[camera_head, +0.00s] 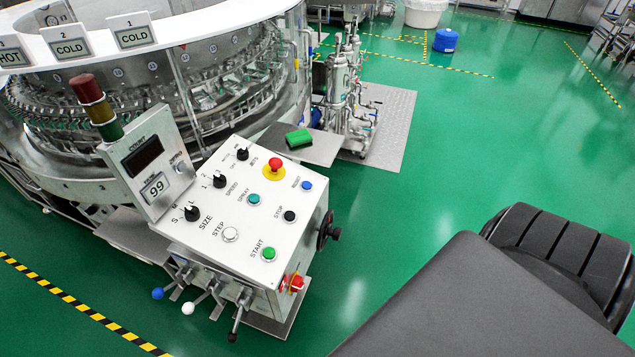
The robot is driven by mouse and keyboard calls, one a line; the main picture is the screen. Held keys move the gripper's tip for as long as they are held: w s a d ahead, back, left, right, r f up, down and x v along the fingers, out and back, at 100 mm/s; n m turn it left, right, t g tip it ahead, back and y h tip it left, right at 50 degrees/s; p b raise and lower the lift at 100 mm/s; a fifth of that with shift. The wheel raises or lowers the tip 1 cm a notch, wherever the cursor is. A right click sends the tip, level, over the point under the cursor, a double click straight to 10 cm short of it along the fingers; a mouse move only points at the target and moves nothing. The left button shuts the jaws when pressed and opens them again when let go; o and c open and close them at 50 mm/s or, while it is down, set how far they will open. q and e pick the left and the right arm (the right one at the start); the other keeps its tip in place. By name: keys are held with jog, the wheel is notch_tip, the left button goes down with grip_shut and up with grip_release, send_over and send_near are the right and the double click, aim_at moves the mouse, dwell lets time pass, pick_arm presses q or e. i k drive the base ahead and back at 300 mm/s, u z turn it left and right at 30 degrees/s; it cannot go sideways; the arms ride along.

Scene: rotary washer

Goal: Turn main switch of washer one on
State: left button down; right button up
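The rotary washer (150,100) stands at the upper left, a large round steel machine with a glass guard. Its control box (240,220) stands in front of it, with a tilted white panel of knobs and buttons. A red and yellow switch (292,283) sits on the box's lower right side, below the green START button (269,254). It looks like the main switch; its setting is too small to tell. Neither gripper is in view. A dark grey part of my own body fills the lower right and touches nothing visible on the box.
A black handwheel (328,229) sticks out from the box's right side. Levers with blue, white and black knobs (188,308) hang below its front. A pump unit (340,85) stands behind on a metal plate (393,130). Green floor to the right of the box is clear.

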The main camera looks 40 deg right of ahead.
aim_at(298, 284)
jog(key=z, duration=1)
